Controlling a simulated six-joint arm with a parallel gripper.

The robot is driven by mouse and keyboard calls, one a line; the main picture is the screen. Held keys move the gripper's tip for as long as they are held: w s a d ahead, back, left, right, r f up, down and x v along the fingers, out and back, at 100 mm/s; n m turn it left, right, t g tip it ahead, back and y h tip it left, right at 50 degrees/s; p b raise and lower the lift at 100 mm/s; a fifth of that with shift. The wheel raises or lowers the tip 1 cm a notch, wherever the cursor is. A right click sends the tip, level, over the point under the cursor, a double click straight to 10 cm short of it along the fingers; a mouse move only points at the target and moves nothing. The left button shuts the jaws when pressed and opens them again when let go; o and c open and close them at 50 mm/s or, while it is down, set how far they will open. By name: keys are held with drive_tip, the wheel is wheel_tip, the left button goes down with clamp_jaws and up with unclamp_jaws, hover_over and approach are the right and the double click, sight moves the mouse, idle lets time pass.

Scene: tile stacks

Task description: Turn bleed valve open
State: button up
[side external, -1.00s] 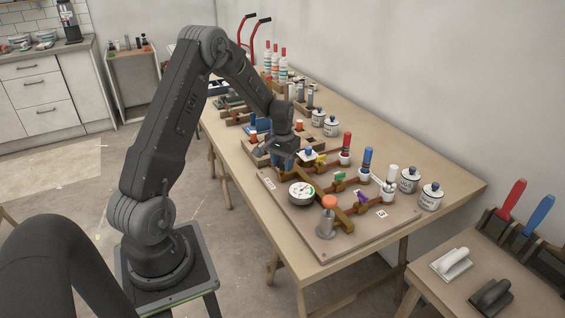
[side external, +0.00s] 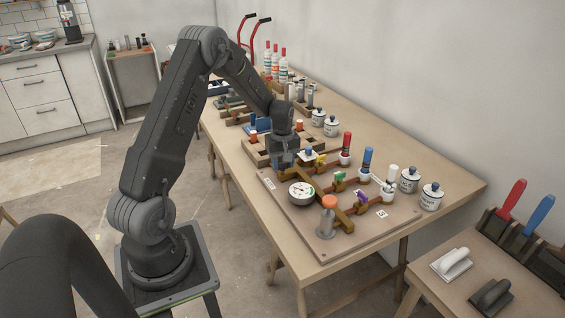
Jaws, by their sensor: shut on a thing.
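The brass pipe manifold (side external: 345,222) is fixed on a tan board (side external: 318,246) on the long table. It has small yellow (side external: 320,160), green (side external: 339,176) and purple (side external: 361,197) handles on its branches. A round white gauge (side external: 302,191) sits at its near side, and an orange knob (side external: 329,201) tops a grey post. My gripper (side external: 284,164) points down at the manifold's far end, left of a blue knob (side external: 308,153). It is shut on a part there, apparently the bleed valve, which the fingers hide. I cannot tell the valve's angle.
Red (side external: 347,143), blue (side external: 367,158) and white (side external: 392,175) upright cylinders stand at the branch ends, close to the gripper's right. White lidded jars (side external: 409,180) stand behind them. A wooden block rack (side external: 258,150) lies beyond the gripper. The board's near right corner is clear.

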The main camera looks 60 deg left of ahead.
drive_tip(key=shift+n, duration=0.8)
drive_tip(key=o, duration=0.9)
wheel_tip(320, 180, up, 14)
drive_tip(key=shift+f, duration=0.1)
